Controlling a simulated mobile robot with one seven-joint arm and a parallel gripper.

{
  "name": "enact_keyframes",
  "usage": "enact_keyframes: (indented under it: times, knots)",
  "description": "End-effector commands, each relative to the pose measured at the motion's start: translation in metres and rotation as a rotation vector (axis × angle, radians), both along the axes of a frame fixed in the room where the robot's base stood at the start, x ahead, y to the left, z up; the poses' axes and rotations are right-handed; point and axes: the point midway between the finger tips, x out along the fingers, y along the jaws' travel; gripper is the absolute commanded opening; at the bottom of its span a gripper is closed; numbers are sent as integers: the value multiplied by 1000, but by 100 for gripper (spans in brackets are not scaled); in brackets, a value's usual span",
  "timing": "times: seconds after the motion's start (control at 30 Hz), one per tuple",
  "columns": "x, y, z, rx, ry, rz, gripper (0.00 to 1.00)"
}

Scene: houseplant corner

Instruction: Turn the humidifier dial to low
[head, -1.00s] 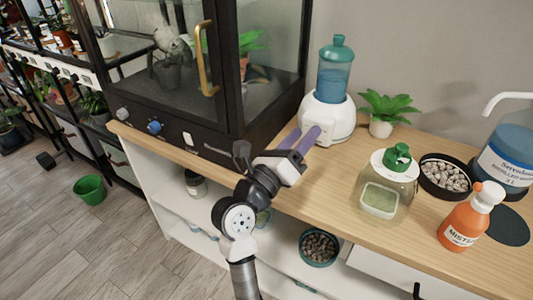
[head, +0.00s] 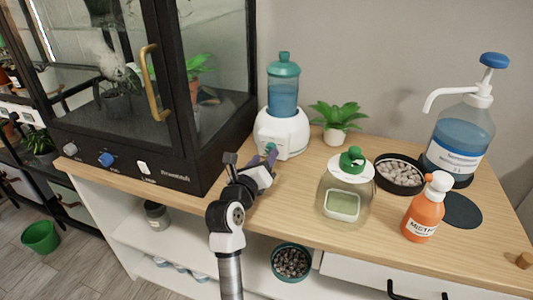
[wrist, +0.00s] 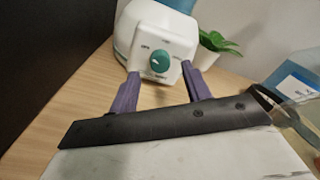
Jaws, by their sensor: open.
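The humidifier (head: 284,132) stands on the wooden counter, with a rounded white base and a blue-teal tank under a green cap. Its round teal dial (wrist: 159,61) sits on a white front panel with small printed labels in the wrist view. The labels and the dial's pointer are too blurred to read surely. My gripper (wrist: 160,70) is open, with its two purple fingers spread to either side of the dial, low in front of the panel. The wrist view shows nothing held between them. In the head view my gripper (head: 268,154) is just in front of the humidifier and partly hides the panel.
A black-framed glass cabinet (head: 180,165) stands close on the left. A potted plant (head: 337,119) is right of the humidifier. A glass jar with a green top (head: 345,192), a pebble dish (head: 399,173), an orange spray bottle (head: 425,208) and a pump bottle (head: 462,140) stand further right.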

Motion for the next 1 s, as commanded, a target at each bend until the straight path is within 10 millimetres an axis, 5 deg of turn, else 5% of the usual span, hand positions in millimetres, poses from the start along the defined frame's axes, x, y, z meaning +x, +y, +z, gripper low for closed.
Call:
enact_keyframes:
  times: [0.2,0.57,0.9,1.0]
  knots:
    - [23,-9,0,0,-1,-1,48]
    - [27,-10,0,0,-1,1,48]
    - [26,-10,0,0,-1,1,3]
    - [26,-10,0,1,-1,1,3]
